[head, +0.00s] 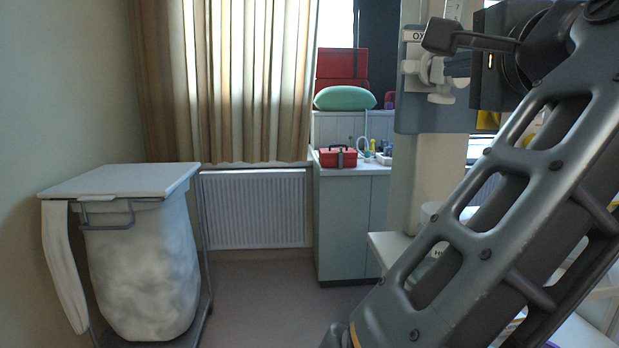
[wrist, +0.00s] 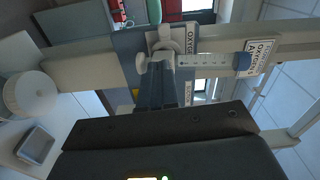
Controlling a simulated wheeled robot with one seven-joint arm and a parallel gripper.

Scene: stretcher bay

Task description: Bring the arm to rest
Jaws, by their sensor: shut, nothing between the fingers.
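My gripper (head: 449,66) is at the upper right in the head view, at the end of my raised grey arm. Its fingers are together with nothing between them. In the wrist view the shut fingers (wrist: 157,68) point at a white oxygen flowmeter (wrist: 205,60) on a blue-grey wall panel (wrist: 128,50). The flowmeter (head: 436,82) also shows just left of the fingers in the head view. The fingertips overlap its white fitting in the wrist view; I cannot tell whether they touch. My arm covers much of the right side of the head view.
A white shelf (head: 387,248) lies below the panel, and a grey tray (wrist: 36,145) shows in the wrist view. A cabinet (head: 342,222) carries a red box (head: 338,157). A lidded laundry hamper (head: 145,265) stands left. Floor between hamper and cabinet (head: 262,290) is clear.

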